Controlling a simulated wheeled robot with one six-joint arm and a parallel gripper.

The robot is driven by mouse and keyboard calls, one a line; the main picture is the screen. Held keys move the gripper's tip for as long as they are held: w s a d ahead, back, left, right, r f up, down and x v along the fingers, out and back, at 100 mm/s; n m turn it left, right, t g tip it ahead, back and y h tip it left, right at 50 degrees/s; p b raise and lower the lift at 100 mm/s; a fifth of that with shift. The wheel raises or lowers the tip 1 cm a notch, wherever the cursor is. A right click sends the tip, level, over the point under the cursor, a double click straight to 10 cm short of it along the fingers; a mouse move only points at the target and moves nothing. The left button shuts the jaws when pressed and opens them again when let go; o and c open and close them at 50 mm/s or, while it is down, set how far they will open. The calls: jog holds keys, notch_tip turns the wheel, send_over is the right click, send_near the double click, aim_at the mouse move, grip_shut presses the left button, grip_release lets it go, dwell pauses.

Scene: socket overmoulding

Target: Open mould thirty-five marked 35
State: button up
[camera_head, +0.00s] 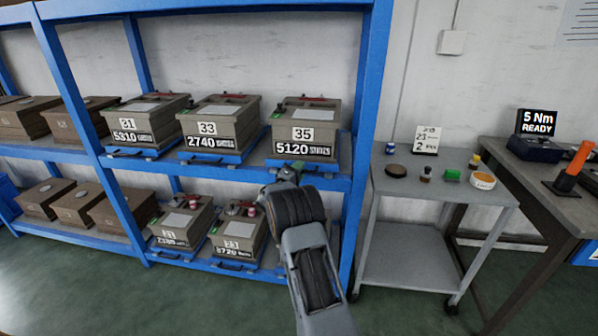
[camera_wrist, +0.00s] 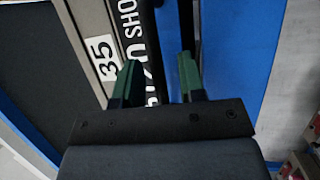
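Mould 35 (camera_head: 306,119) is a grey-brown box with a white "35" tag and a black "5120" plate. It sits on a blue tray (camera_head: 336,163) at the right end of the upper shelf, and its top looks closed. In the wrist view the mould's front (camera_wrist: 95,30) lies on its side. My gripper (camera_head: 289,171) is in front of the tray's front edge, below the number plate. In the wrist view my gripper (camera_wrist: 157,72) has its two green fingers apart. A dark bar (camera_wrist: 187,25) runs down to the right finger; I cannot tell whether it lies between the fingers.
Mould 33 (camera_head: 218,123) stands just left, mould 31 (camera_head: 146,119) beyond. More moulds sit on the lower shelf. A blue upright (camera_head: 366,100) bounds the bay at right. A grey trolley (camera_head: 420,188) with small items and a bench (camera_head: 545,190) stand farther right.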

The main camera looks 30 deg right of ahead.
grip_shut()
dwell(0.4)
